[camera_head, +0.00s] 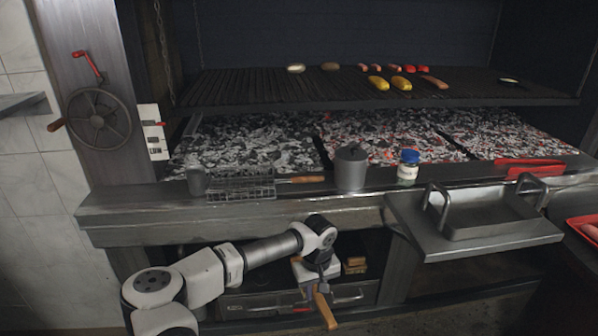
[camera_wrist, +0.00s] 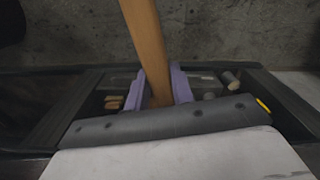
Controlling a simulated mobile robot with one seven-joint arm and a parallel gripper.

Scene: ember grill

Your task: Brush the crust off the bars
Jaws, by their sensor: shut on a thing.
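My gripper (camera_head: 316,284) is low in front of the hearth, below the ledge, in the head view. It is shut on a wooden handle (camera_head: 326,312), which slants down. In the wrist view the purple fingers of my gripper (camera_wrist: 160,84) close on both sides of the handle (camera_wrist: 144,36), which runs out of the top of the picture. I cannot make out a brush head. The grill bars (camera_head: 235,88) lie far above and behind my gripper, over the coals. Their left part is bare of food and looks dark; I cannot tell crust from bar.
Glowing coals (camera_head: 250,140) lie below the bars. A metal tray (camera_head: 490,228) is at right. Food, including yellow pieces (camera_head: 400,83), lies on the bars.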

